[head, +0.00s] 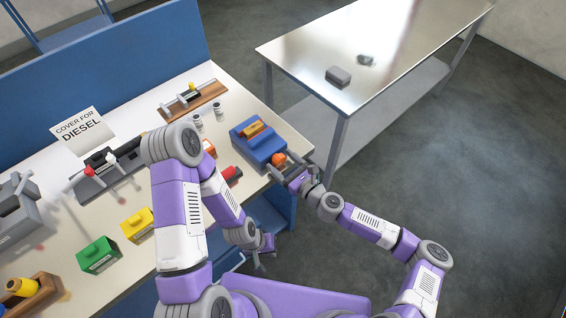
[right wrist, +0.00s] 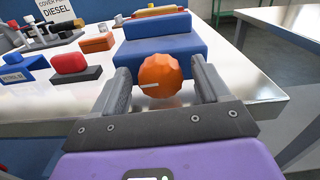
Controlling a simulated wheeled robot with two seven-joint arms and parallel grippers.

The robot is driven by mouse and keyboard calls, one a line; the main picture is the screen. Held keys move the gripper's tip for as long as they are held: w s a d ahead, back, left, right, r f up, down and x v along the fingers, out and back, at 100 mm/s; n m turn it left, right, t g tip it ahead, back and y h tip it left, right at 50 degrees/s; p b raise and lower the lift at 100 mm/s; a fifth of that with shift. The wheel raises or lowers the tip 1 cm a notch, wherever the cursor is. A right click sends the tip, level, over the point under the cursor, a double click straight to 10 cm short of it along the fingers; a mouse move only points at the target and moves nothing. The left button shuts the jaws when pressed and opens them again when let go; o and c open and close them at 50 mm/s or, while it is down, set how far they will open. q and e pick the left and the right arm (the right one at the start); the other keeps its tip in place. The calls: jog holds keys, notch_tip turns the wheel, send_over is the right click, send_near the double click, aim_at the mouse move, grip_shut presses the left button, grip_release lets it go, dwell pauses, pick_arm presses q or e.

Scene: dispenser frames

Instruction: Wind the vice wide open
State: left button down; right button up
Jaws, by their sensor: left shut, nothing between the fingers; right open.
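The blue vice (head: 262,151) sits near the right end of the workbench. It also shows in the right wrist view (right wrist: 165,48). Its round, faceted orange knob (head: 279,158) faces the bench's front edge. In the right wrist view the knob (right wrist: 160,78) has a pale mark on its left side. My right gripper (head: 287,168) is open, with one finger on each side of the knob; I cannot tell if either touches it. An orange-yellow piece (head: 254,128) lies on top of the vice. My left gripper (head: 263,259) is shut and empty, low in front of the bench.
On the bench (head: 220,81) are a green box (head: 98,254), a yellow box (head: 137,224), a red item (head: 231,175) and a sign (head: 82,130). A steel table (head: 345,50) stands at the back right. The floor at right is clear.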

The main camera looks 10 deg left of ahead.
jog(key=c, duration=1)
jog(key=shift+s+f+n+b, duration=0.1)
jog(key=shift+n+b, duration=0.55)
jog(key=shift+n, duration=0.25)
jog(key=shift+c, duration=0.2)
jog(key=shift+n, duration=0.6)
jog(key=o, duration=1)
jog(key=shift+o, duration=0.2)
jog(key=v, duration=0.7)
jog(key=shift+s+d, duration=0.2)
jog(key=shift+d, duration=0.05)
